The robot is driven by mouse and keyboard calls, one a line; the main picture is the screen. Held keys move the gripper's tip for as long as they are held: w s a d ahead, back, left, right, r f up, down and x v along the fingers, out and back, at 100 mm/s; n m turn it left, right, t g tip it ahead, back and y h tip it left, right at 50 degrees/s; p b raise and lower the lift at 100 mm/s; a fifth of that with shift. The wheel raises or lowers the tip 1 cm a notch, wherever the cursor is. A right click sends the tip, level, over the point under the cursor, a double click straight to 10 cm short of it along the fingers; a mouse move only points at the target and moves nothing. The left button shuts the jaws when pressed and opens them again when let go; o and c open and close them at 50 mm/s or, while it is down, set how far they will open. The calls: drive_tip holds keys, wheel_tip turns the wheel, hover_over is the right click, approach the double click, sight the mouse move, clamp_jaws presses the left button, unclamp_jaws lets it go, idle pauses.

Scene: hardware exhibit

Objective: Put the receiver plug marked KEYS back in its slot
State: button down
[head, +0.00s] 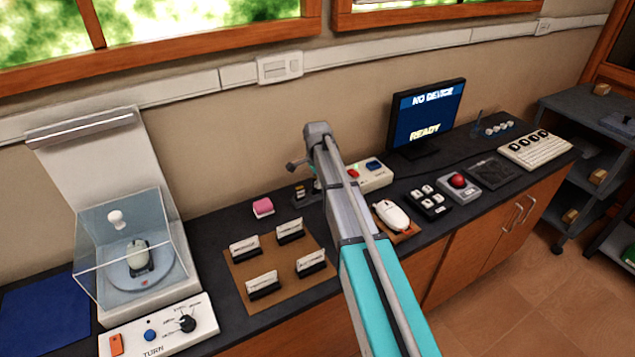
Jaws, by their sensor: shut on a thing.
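My arm reaches up from the bottom centre to the counter in the head view. My gripper (315,185) is at its far end, low over the back of the counter and mostly hidden behind my arm links. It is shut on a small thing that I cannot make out. A white box (375,181) with red and blue pieces on top stands just right of it, partly covered by my arm. I cannot read a KEYS mark anywhere. The monitor (428,113) reads "NO DEVICE" and "READY".
A small dark stand (302,197) and a pink block (263,207) are left of my arm. A brown mat (282,272) holds several label holders. A clear-covered turntable (133,245) stands at left. A white mouse (391,215), trackball (459,182) and keyboard (537,151) lie right.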

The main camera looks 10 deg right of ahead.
drive_tip(key=shift+f+b, duration=0.9)
drive_tip(key=shift+f, duration=0.05)
idle(0.8)
drive_tip(key=c, duration=0.5)
unclamp_jaws()
drive_tip(key=shift+c, duration=0.2)
drive_tip(key=o, duration=0.5)
drive_tip(key=shift+r, duration=0.2)
drive_tip(key=shift+r+p, duration=3.35)
drive_tip(key=shift+p, duration=0.2)
